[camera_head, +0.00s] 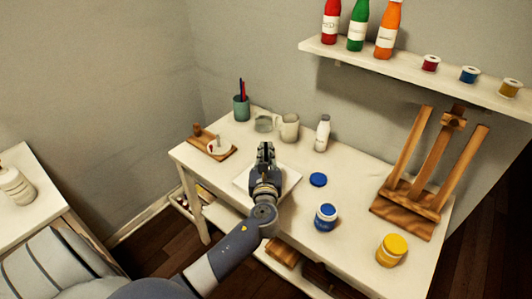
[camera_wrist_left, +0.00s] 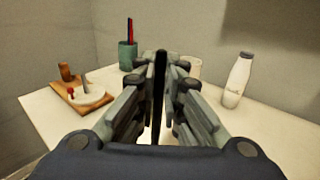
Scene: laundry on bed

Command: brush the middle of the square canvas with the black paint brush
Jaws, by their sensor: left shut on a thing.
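The square white canvas (camera_head: 289,177) lies flat on the white table in the head view, partly hidden by my left gripper and wrist. My left gripper (camera_head: 266,150) is over the canvas, its fingers pointing toward the back of the table. In the left wrist view, the left gripper (camera_wrist_left: 159,75) is shut on a thin, dark, upright thing, which looks like the black paint brush (camera_wrist_left: 159,62). The brush's lower end is hidden by the fingers, so I cannot tell whether it touches the canvas. My right gripper is not in view.
A green cup (camera_head: 241,108) with brushes, a mug (camera_head: 289,129) and a white bottle (camera_head: 322,133) stand at the back. A wooden board (camera_head: 203,137) lies left. Blue (camera_head: 326,217) and yellow (camera_head: 392,250) paint jars and an easel (camera_head: 409,200) are right.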

